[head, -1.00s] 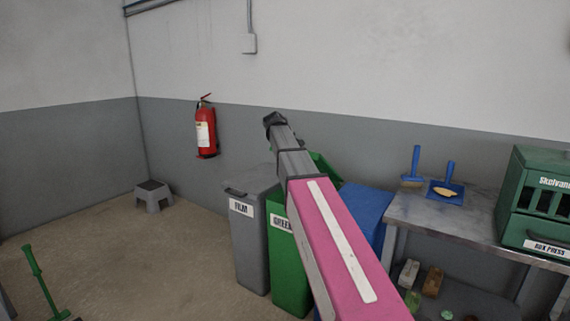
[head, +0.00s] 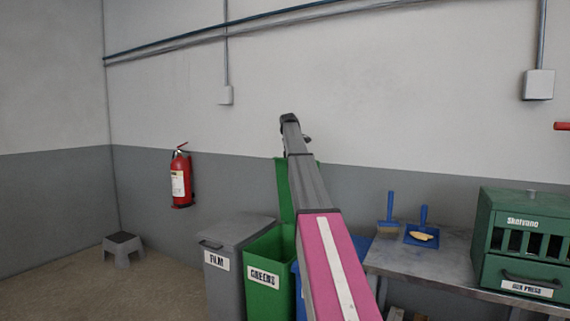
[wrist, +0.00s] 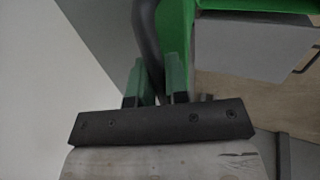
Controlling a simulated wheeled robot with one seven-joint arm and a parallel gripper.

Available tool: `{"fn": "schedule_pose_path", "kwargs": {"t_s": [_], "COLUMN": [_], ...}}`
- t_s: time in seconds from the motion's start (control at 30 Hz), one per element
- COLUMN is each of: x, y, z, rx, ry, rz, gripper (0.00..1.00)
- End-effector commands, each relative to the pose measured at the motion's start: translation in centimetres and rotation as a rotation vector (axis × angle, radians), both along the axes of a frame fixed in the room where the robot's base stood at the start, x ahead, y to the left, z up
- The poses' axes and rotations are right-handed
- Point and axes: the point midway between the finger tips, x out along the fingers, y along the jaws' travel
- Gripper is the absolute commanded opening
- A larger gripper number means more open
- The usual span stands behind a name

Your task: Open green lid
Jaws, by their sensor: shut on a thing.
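The green bin (head: 262,298), labelled "GREENS", stands between a grey bin and a blue bin. Its green lid (head: 284,190) is raised and stands nearly upright at the back, with the bin's opening showing in front. My arm covers part of the lid in the head view, and my fingers cannot be made out there. In the wrist view my gripper (wrist: 154,78) has its two fingers on either side of a dark curved handle (wrist: 147,30) on the green lid (wrist: 176,25), shut on it.
The grey bin (head: 226,285), labelled "FILM", is shut on the left; its lid also shows in the wrist view (wrist: 250,45). A metal table (head: 420,266) with a blue brush, dustpan and green press (head: 530,245) is right. A fire extinguisher (head: 181,178) hangs on the wall.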

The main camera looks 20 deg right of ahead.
Motion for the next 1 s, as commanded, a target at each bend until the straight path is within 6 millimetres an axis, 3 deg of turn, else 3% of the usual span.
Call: {"fn": "schedule_pose_path", "kwargs": {"t_s": [0.03,0.1,0.4,0.97,1.0], "x": [1.7,3.0,6.3,6.9,6.9], "y": [-1.3,-2.6,-6.1,-6.8,-6.8], "z": [0.4,0.6,0.7,0.6,0.6], "rx": [-0.001,-0.001,-0.001,-0.001,-0.001], "ry": [0.0,0.0,0.001,0.0,0.0], "rz": [0.004,0.004,0.006,0.006,0.006], "gripper": [0.0,0.0,0.0,0.0,0.21]}}
